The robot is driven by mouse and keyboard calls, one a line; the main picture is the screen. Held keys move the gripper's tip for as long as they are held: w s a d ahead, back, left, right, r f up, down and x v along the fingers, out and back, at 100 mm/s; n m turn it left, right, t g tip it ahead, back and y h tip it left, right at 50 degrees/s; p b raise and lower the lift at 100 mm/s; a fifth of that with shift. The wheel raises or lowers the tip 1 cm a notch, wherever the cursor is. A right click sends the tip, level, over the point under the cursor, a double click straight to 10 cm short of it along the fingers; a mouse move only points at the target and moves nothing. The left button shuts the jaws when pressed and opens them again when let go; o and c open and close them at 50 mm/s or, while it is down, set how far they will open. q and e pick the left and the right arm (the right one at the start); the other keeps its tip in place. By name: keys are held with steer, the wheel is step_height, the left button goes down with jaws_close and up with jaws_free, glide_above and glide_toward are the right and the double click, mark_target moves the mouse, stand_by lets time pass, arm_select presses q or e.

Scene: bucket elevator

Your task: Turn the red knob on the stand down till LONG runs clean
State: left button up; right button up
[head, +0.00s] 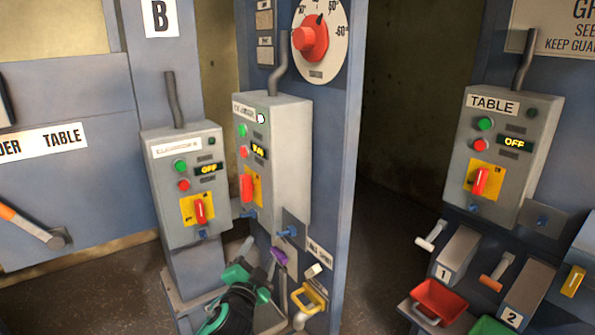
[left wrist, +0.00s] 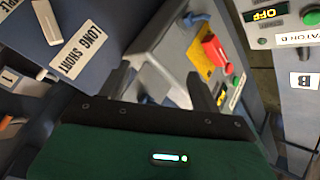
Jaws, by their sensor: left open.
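The red knob (head: 311,42) is on a round white dial (head: 318,70) high on the blue stand (head: 352,130), with marks from -60 to 60. Its exact setting is too small to read. My left gripper (head: 257,260) is low in front of the stand, well below the knob and apart from it. Its fingers are spread and empty, also in the left wrist view (left wrist: 160,88). A LONG / SHORT label (left wrist: 78,50) shows in the left wrist view. My right gripper is in neither view.
Grey switch boxes (head: 290,130) with red handles stand out from the panels; one at left and the TABLE box (head: 533,130) read OFF. A yellow handle (head: 310,300) is near my left gripper. A red tray (head: 440,300) is at lower right. A dark gap lies right of the stand.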

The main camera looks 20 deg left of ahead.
mark_target(298, 37)
arm_select(q)
steer(key=w+d+r+m+g+h, duration=0.15)
steer(key=d+r+m+h, duration=0.25)
steer(key=r+m+h, duration=1)
steer(key=d+r+m+g+h, duration=0.3)
steer(key=r+m+h, duration=0.4)
steer(key=r+m, duration=1.25)
steer(key=w+a+r+m+y, duration=0.1)
steer(key=a+r+y, duration=0.35)
steer(key=r, duration=0.35)
steer(key=w+a+r+y, duration=0.1)
steer(key=a+r+y, duration=0.35)
steer(key=r, duration=0.35)
steer(key=shift+g+h, duration=0.25)
steer(key=shift+h, duration=0.05)
steer(key=p+x, duration=0.5)
steer(key=x, duration=0.7)
steer(key=shift+w, duration=0.1)
steer(key=shift+w+d+f, duration=0.1)
steer(key=shift+w+d, duration=0.15)
steer(key=shift+w, duration=0.05)
